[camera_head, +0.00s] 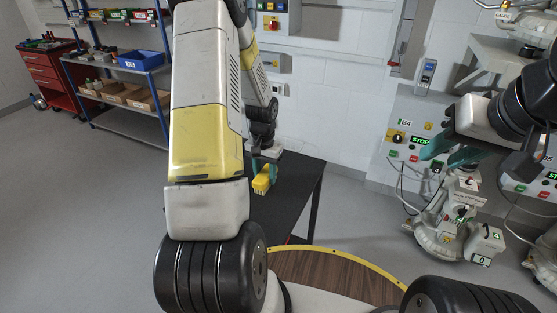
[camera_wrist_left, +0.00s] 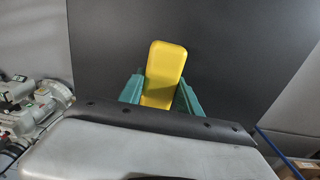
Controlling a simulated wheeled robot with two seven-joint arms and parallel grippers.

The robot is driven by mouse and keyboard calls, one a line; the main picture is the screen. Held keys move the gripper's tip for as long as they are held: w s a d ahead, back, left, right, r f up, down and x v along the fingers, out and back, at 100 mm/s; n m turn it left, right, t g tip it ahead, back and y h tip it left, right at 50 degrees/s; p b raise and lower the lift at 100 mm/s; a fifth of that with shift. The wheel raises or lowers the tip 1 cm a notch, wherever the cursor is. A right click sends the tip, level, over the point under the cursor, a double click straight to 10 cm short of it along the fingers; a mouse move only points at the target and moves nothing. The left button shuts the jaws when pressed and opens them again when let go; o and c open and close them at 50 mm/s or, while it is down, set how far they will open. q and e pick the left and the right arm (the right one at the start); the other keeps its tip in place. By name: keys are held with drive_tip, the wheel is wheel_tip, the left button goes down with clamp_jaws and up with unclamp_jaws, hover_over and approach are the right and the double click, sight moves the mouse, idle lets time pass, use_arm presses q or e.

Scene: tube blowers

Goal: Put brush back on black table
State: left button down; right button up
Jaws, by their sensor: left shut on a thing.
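The yellow brush (camera_head: 261,185) is in my left gripper (camera_head: 264,173), over the black table (camera_head: 292,190). In the left wrist view the brush (camera_wrist_left: 163,72) stands between the two teal fingers of my left gripper (camera_wrist_left: 160,93), which is shut on it. The dark tabletop (camera_wrist_left: 240,50) fills most of the background there. I cannot tell whether the brush touches the tabletop. My left arm hides the left part of the table in the head view. My right gripper (camera_head: 450,152) is at the right, far from the brush, with its teal fingers apart and nothing seen between them.
Control panels (camera_head: 412,130) and pale machines (camera_head: 440,235) stand along the wall at the right. A blue shelf (camera_head: 118,70) with boxes and a red tool cabinet (camera_head: 48,75) are at the back left. A round wooden top with a yellow rim (camera_head: 335,252) is in front. Open floor lies at the left.

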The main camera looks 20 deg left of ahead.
use_arm(q)
drive_tip(key=c, duration=0.8)
unclamp_jaws()
drive_tip(key=shift+c, duration=0.2)
wheel_tip(320, 180, up, 12)
wheel_tip(320, 180, up, 9)
drive_tip(key=t, duration=0.2)
hover_over(265, 173)
drive_tip(key=s+d, duration=0.4)
drive_tip(key=s+d+r+t, duration=0.1)
drive_tip(key=s+d+r, duration=0.1)
drive_tip(key=s, duration=0.3)
drive_tip(key=s+d+r+t+h, duration=0.1)
drive_tip(key=s+d+r, duration=0.2)
drive_tip(key=s+r, duration=0.2)
drive_tip(key=s+d+r+n+t+h, duration=0.1)
drive_tip(key=s+d+r+t, duration=0.1)
drive_tip(key=s+r, duration=0.2)
drive_tip(key=shift+s+d+r, duration=0.2)
drive_tip(key=shift+s+d, duration=0.05)
drive_tip(key=shift+s, duration=0.95)
